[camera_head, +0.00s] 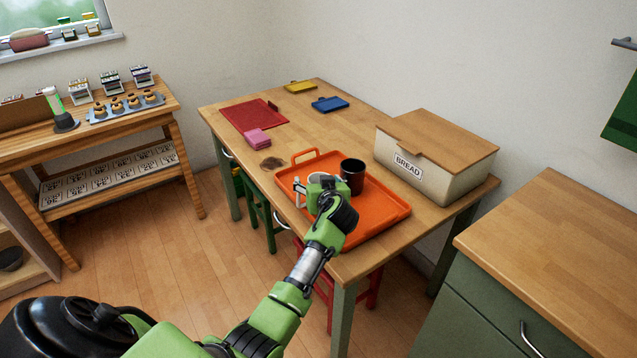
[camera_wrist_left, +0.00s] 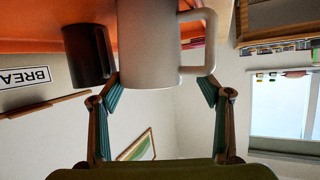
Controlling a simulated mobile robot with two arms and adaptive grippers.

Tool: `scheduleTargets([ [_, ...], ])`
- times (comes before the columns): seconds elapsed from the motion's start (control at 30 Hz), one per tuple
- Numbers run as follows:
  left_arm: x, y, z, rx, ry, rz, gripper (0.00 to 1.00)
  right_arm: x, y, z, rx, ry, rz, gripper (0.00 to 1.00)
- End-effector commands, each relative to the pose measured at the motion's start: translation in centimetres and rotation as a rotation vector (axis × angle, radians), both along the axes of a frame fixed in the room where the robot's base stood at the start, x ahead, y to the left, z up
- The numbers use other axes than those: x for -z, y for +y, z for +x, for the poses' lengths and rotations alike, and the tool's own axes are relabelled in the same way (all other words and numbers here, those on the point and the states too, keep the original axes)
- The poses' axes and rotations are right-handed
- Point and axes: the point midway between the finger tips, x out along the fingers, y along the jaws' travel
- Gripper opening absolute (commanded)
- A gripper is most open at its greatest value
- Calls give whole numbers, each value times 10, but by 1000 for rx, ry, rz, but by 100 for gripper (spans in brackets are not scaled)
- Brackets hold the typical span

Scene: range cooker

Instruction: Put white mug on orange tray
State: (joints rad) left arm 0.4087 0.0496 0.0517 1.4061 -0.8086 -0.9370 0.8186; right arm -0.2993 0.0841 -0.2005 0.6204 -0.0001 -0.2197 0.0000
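The white mug (camera_wrist_left: 150,45) stands between the fingers of my left gripper (camera_wrist_left: 160,85), its handle to the right in the wrist view. In the head view only part of the mug (camera_head: 300,189) shows, over the left part of the orange tray (camera_head: 378,222); my left gripper (camera_head: 322,186) hides the rest. The fingers are spread to either side of the mug, with a gap between its body and the handle-side finger. The mug appears upright at the tray, but its base is out of the wrist view. My right gripper is not in view.
A black mug (camera_head: 352,176) stands on the tray, just right of the white mug. A bread box (camera_head: 430,170) is to the right of the tray. A red mat (camera_head: 250,115), pink cloths (camera_head: 257,138) and a blue board (camera_head: 330,104) lie farther back on the wooden table.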

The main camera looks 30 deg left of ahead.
Motion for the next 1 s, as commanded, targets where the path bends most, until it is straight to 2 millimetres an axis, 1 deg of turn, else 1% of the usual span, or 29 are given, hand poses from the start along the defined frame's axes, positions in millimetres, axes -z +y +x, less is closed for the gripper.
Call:
scheduleTargets([
  [0.13,-7,0,0,0,-1,1,70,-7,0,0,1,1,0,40],
  [0.17,-5,-3,-2,2,0,-1,70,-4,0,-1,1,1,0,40],
  [0.27,-10,-12,-11,3,-3,0,70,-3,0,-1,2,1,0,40],
  [0.5,-27,-42,-43,0,-2,-4,70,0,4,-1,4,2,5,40],
  [0.7,-41,-65,-67,1,-2,-2,70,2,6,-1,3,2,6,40],
  [0.83,-47,-73,-76,1,-2,0,70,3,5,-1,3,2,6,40],
  [1.0,-49,-77,-80,-1,-1,0,70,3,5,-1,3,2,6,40],
])
